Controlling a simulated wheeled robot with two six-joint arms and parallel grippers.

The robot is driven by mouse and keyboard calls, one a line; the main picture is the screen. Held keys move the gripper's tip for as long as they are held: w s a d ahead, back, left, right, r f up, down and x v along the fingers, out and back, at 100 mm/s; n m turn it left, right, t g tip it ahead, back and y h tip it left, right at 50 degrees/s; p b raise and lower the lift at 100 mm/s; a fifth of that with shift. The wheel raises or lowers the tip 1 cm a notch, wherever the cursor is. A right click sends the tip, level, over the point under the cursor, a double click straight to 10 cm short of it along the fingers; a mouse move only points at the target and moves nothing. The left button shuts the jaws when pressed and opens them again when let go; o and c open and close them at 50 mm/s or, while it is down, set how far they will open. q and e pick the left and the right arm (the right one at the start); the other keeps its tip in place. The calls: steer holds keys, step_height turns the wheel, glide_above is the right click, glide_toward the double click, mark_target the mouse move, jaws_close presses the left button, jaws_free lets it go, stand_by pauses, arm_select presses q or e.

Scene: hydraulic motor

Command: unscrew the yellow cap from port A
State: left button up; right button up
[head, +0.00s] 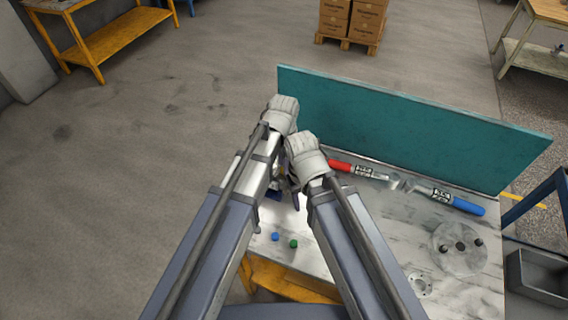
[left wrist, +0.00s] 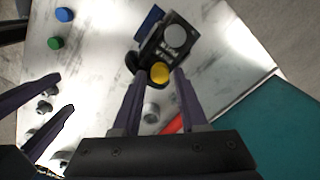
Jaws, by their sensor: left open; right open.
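The yellow cap (left wrist: 159,72) shows in the left wrist view on the near end of a black motor block (left wrist: 163,48) with a grey round face and white markings. My left gripper (left wrist: 160,77) is open. Its two fingertips lie on either side of the cap in the picture, and I cannot tell whether they touch it. My right gripper (left wrist: 64,92) is open and empty, at the left of that view, apart from the motor. In the head view my wrists and arms hide the cap and most of the motor.
A blue cap (head: 275,236) and a green cap (head: 294,243) lie on the workbench (head: 385,220). A red-handled tool (head: 339,165), a blue-handled tool (head: 467,206) and a round metal plate (head: 455,262) lie to the right. A teal panel (head: 400,130) stands along the back edge.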

arm_select(q)
steer(key=m, duration=0.4)
steer(key=shift+m, duration=0.3)
steer(key=m, duration=0.5)
steer(key=shift+m, duration=0.4)
jaws_close()
stand_by(0.3)
steer(key=n, duration=0.5)
steer(key=shift+n, duration=0.4)
